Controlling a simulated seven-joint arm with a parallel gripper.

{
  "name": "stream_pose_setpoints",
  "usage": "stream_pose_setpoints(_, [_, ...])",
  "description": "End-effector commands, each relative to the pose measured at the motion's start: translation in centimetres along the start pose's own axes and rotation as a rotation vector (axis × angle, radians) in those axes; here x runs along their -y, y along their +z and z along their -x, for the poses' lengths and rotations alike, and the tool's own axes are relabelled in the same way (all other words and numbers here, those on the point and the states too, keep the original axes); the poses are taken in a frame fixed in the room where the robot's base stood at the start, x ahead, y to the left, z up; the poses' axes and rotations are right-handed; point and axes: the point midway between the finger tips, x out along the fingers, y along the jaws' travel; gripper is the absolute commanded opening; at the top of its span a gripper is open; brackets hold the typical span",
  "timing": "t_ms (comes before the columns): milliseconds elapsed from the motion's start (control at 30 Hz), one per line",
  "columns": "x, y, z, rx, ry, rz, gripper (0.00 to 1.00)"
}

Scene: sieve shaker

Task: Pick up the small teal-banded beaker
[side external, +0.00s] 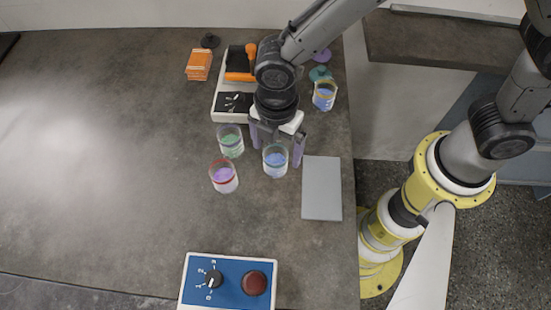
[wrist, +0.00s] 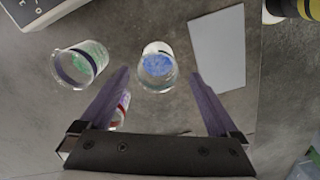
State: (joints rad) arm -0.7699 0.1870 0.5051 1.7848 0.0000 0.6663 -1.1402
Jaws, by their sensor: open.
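A small clear beaker with blue contents (side external: 276,162) stands upright on the dark bench. Its band looks teal in the side view but is hard to make out. My gripper (side external: 277,147) is above and beside this beaker, open and empty, pointing down. In the wrist view the same beaker (wrist: 157,68) sits between the lines of the two purple fingers (wrist: 160,76), near their tips. I cannot tell whether the fingertips are down to its height. No finger visibly touches it.
A green-filled beaker (side external: 230,141) and a red-banded purple-filled beaker (side external: 223,176) stand close on the left. A grey plate (side external: 321,188) lies at right. A yellow-banded beaker (side external: 324,96) and the shaker (side external: 232,104) are behind. A blue control box (side external: 230,284) is in front.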

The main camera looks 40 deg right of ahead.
Motion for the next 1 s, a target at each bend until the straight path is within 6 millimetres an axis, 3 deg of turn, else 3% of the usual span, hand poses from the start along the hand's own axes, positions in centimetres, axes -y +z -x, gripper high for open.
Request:
stream_pose_setpoints(433, [-0.3, 0.2, -4.9, 0.001, -0.001, -0.001, 0.97])
stream_pose_setpoints(733, [-0.3, 0.1, -5.4, -0.001, 0.001, -0.001, 0.97])
stream_pose_setpoints(767, [-0.3, 0.1, -5.4, -0.001, 0.001, -0.001, 0.95])
stream_pose_setpoints(1000, [-0.3, 0.1, -5.4, -0.001, 0.002, -0.001, 0.52])
